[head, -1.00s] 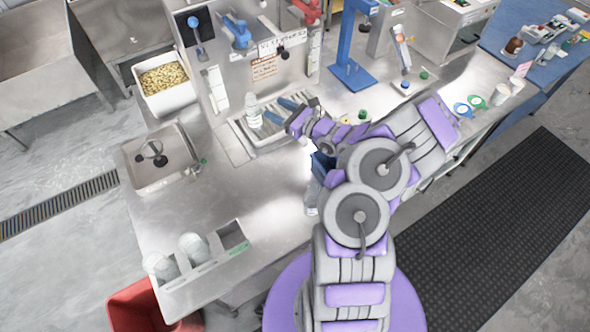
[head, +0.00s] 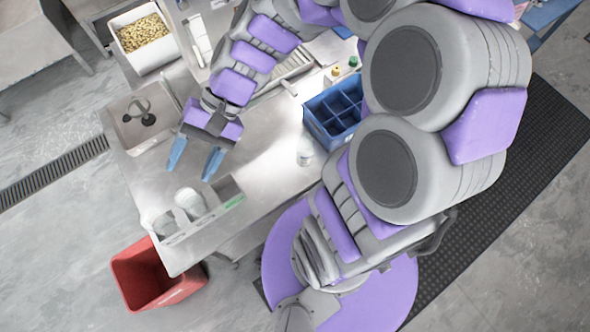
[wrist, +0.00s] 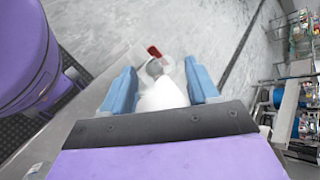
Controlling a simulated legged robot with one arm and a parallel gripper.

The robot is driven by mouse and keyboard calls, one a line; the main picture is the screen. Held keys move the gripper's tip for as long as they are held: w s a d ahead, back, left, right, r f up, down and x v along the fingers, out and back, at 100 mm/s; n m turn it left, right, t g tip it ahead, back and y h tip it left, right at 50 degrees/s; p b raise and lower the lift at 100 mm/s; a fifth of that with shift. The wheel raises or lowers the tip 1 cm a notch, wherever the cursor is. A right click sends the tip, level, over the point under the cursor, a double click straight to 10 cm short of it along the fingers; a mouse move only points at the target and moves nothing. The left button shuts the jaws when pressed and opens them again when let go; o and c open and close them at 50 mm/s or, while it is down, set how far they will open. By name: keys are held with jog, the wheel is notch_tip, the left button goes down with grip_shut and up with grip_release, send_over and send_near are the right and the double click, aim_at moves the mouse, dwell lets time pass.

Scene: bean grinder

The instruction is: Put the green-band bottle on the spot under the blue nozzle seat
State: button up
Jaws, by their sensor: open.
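My gripper (head: 194,162) is open, fingers spread, over the bench just behind the bottle rack (head: 225,188). Two pale, translucent bottles stand in the rack: one in the middle (head: 190,203), one at the left end (head: 161,222). The right compartment, with a green mark on its front, looks empty. Another pale bottle (head: 305,150) stands beside the blue crate. I cannot make out a green band on any of these. In the wrist view a pale bottle (wrist: 163,95) shows between the open fingers (wrist: 160,80), not visibly gripped. My arm hides the blue nozzle seat and the spot under it.
A divided blue crate (head: 333,110) stands on the bench to the right. A sink (head: 135,118) lies left of the gripper. A red bin (head: 150,278) is on the floor by the bench corner. A white bean container (head: 145,38) is at the back left.

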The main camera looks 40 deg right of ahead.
jog(key=s+d+n+t+h, duration=0.1)
jog(key=s+d+n+h, duration=0.3)
jog(key=s+d+h, duration=0.6)
jog(key=s+d, duration=0.3)
jog(key=shift+d+f+n, duration=0.3)
jog(key=shift+d+n, duration=0.05)
jog(key=shift+n, duration=0.05)
